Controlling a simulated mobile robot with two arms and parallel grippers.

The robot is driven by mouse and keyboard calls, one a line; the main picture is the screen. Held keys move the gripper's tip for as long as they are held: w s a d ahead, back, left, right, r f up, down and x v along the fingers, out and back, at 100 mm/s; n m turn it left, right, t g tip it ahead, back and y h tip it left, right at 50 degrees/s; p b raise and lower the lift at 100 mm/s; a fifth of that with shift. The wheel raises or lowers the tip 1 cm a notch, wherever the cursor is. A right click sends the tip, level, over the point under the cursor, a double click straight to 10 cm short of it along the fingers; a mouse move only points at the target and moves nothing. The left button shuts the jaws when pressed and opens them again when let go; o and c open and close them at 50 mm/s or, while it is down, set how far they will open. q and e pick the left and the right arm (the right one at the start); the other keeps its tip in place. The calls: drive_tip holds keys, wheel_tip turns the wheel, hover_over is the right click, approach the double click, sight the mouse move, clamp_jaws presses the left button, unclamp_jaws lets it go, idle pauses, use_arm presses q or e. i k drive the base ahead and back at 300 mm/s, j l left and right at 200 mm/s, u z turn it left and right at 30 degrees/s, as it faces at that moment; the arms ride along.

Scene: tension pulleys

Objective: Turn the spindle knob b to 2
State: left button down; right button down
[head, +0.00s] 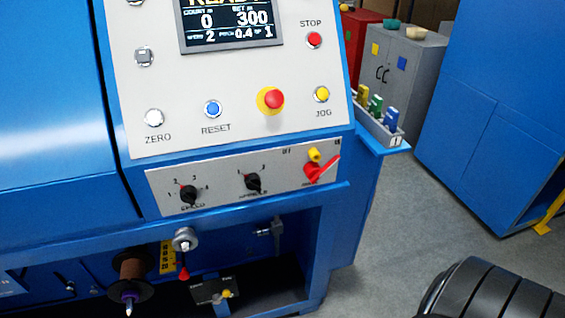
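The spindle knob (253,183) is a small black rotary knob in the middle of the lower grey switch strip in the head view. Two small position marks stand above it, one to the left and one to the right; its lettering is too small to read surely. Its pointer seems to face up and left, towards the left mark. The display (232,22) above reads SP 1 at its lower right. Neither of my grippers is in view, and nothing touches the knob.
The black speed knob (189,194) sits left of the spindle knob, and a red rotary switch (319,170) sits to its right. Above are a red-on-yellow emergency button (273,99), a blue reset button (213,109) and a yellow jog button (322,94). A wire spool (132,268) is below.

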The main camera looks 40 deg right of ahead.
sight(252, 181)
drive_tip(key=z, duration=0.95)
